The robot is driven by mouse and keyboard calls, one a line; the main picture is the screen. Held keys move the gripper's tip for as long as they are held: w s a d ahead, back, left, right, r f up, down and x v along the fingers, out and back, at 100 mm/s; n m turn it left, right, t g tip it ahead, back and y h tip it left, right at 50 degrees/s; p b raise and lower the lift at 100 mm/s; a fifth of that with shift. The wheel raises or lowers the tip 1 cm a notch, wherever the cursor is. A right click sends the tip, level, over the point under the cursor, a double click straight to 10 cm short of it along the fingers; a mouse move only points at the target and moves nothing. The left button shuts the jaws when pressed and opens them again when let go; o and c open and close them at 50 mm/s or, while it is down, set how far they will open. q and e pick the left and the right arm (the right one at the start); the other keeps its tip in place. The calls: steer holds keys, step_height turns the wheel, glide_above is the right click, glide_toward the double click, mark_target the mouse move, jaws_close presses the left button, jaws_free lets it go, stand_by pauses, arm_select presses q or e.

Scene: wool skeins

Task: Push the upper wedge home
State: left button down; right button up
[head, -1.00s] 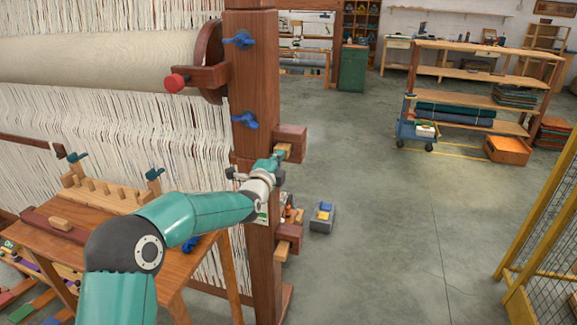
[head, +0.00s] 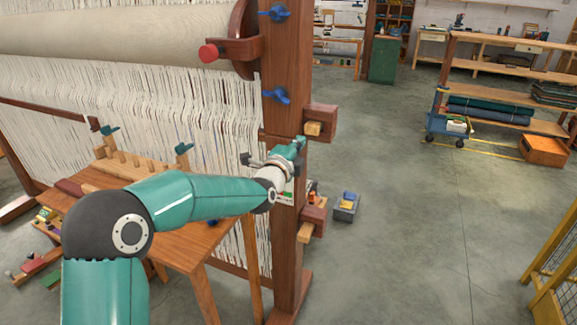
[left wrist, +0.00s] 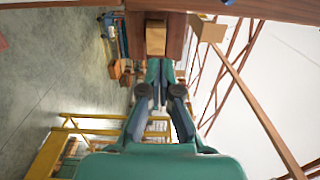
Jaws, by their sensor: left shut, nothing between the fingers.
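The upper wedge (head: 313,129) is a small pale wooden block. It sticks out of the near face of a dark wooden block on the loom post (head: 286,60). In the left wrist view the wedge (left wrist: 156,38) shows just ahead of my fingertips. My left gripper (head: 299,145) is teal and shut with nothing in it. It lies in front of the post, just below and left of the wedge. In the left wrist view its fingers (left wrist: 160,66) are together; I cannot tell whether they touch the wedge. My right gripper is not in view.
A lower pale wedge (head: 305,233) sits in another dark block below. Blue wing knobs (head: 276,96) stick out of the post. A wooden bench (head: 200,240) stands beneath my left arm. A grey box (head: 345,207) is on the floor. Open floor lies to the right.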

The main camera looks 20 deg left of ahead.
arm_select(q)
steer(key=s+b, duration=0.1)
steer(key=s, duration=0.5)
steer(key=shift+s+d+f+b, duration=0.2)
steer(key=shift+s+d+b, duration=0.1)
steer(key=shift+s+d, duration=0.1)
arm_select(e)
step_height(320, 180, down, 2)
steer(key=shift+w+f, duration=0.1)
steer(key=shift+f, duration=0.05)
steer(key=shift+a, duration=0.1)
